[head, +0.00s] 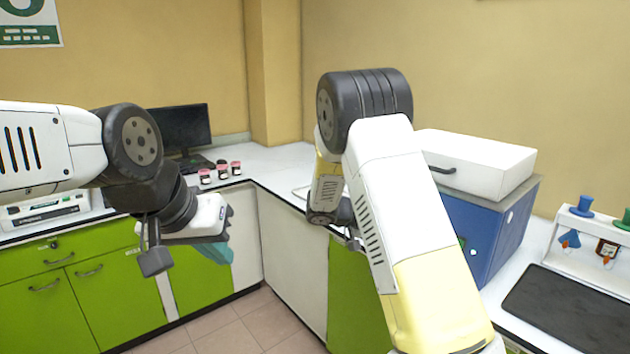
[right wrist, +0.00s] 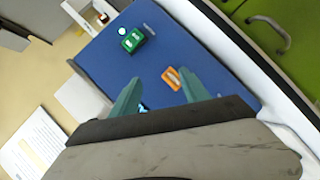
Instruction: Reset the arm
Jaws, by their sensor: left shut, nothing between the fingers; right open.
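My left gripper (head: 222,250) shows at the left of the head view, with its teal fingers closed and empty, in front of the green cabinets and clear of the counter. My right arm crosses the middle of the head view, bent at the elbow; its gripper is hidden there. In the right wrist view my right gripper (right wrist: 162,82) has its two teal fingers apart, with nothing between them. It faces the blue front of a machine (right wrist: 190,45) with a green button (right wrist: 132,40) and an orange switch (right wrist: 171,78). I cannot tell whether the fingers touch it.
The blue machine (head: 480,235) with a white lid (head: 480,160) stands on the right counter, close to my right arm. Beside it are a dark mat (head: 570,305) and a white rack (head: 575,255). Small red-lidded jars (head: 221,170) and a monitor (head: 183,128) stand on the back counter.

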